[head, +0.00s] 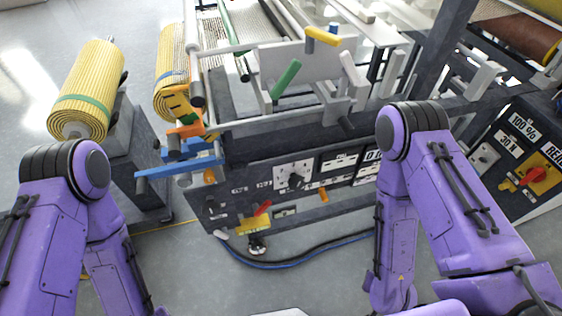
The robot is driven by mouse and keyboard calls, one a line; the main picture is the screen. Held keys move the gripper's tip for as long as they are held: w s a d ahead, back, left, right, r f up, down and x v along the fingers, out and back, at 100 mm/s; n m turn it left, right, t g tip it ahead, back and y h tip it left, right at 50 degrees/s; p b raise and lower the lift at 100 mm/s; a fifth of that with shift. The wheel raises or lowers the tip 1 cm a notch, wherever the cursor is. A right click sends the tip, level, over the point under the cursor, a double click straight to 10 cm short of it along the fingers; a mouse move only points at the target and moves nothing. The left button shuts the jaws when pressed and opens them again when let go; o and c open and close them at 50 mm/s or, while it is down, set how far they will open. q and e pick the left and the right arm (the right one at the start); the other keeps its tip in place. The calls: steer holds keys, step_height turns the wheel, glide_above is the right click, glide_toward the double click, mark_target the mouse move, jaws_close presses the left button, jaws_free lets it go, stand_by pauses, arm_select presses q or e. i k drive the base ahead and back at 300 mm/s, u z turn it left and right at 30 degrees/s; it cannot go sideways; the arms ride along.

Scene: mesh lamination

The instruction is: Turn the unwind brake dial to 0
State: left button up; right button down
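A black dial (295,181) sits on a white scale plate (281,170) on the dark front panel of the machine (240,163), in the middle of the head view. It is the likeliest brake dial, but its label and setting are too small to read. My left arm (110,255) and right arm (395,225) are bent, with their forearms running down out of the picture. Both grippers are outside the view, and neither arm covers the dial.
A red handle (262,208) over a yellow block (254,224) sits below the dial. Blue bars (180,165) jut out on the left near a yellow mesh roll (88,90). A red knob (533,176) is on the right cabinet. A cable (290,262) lies on the floor.

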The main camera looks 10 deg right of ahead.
mark_target(296, 181)
steer(key=u, duration=0.85)
steer(key=k, duration=1.15)
steer(key=z, duration=1.7)
steer(key=i, duration=0.5)
steer(key=u, duration=0.05)
